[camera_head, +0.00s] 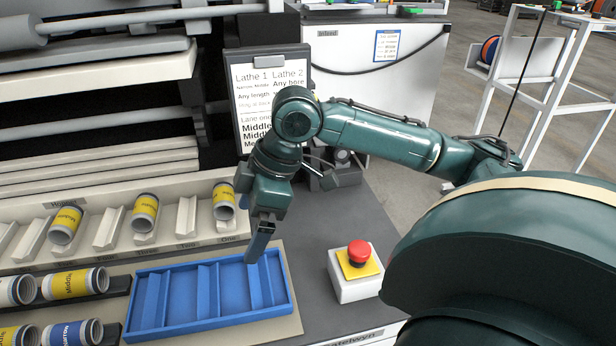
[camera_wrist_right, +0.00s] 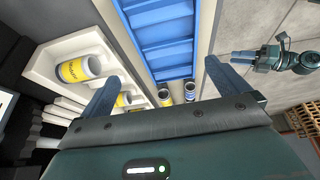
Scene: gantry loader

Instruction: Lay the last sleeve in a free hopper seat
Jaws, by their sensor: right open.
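The hopper (camera_head: 20,265) is a pale row of V-shaped seats at the left. Three yellow-banded sleeves lie in it: one in the seat marked One (camera_head: 224,200), one over the label Three (camera_head: 145,212), one further left (camera_head: 66,225). My left gripper (camera_wrist_right: 240,58) shows small in the wrist view, fingers unclear.
The blue tray (camera_head: 176,325) is empty. Several more sleeves, yellow (camera_head: 75,283) and blue-banded (camera_head: 72,332), lie on dark racks left of it. A red stop button (camera_head: 358,252) on a white box stands right of the tray. A lathe sign (camera_head: 268,85) stands behind my right gripper.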

